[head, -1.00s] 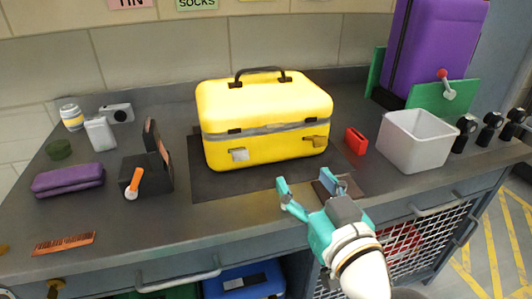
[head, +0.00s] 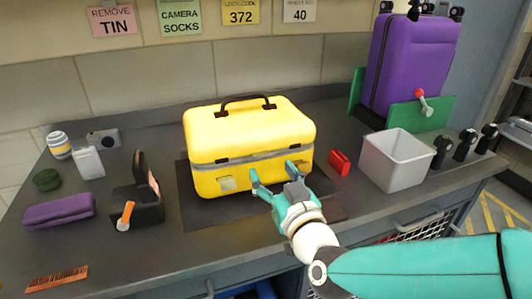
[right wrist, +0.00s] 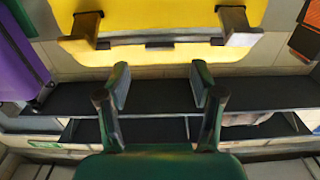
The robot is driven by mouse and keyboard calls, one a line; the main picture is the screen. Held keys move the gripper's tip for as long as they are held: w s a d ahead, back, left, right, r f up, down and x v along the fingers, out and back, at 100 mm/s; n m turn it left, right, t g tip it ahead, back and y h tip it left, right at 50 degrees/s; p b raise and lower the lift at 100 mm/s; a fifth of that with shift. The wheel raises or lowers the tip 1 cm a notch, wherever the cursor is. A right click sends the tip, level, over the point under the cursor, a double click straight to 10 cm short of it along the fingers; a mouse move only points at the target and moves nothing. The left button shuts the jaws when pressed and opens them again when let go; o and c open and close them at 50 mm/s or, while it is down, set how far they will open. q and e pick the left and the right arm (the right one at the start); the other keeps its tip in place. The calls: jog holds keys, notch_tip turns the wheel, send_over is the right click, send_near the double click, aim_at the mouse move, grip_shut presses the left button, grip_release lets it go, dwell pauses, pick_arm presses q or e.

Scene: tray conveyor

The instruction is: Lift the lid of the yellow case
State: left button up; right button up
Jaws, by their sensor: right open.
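The yellow case (head: 250,130) stands upright on a dark mat (head: 200,215) on the counter, its lid closed above a grey band. A black handle (head: 247,98) is on top. Its left front latch (head: 227,184) shows; the right one is mostly hidden behind my gripper in the head view. In the right wrist view, the yellow case (right wrist: 165,12) fills the top, with two latches (right wrist: 82,32) sticking out. My right gripper (head: 273,175) is open and empty, in front of the case's lower front right. Its fingers also show in the right wrist view (right wrist: 160,86). My left gripper is out of view.
A red box (head: 340,163) and a grey bin (head: 398,165) stand right of the case, with a purple suitcase (head: 412,65) behind. A black holder (head: 138,205), a purple pouch (head: 60,211) and a comb (head: 57,279) lie left.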

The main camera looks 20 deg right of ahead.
aim_at(262, 157)
jog(key=shift+w+a, duration=0.1)
jog(key=shift+w, duration=2.7)
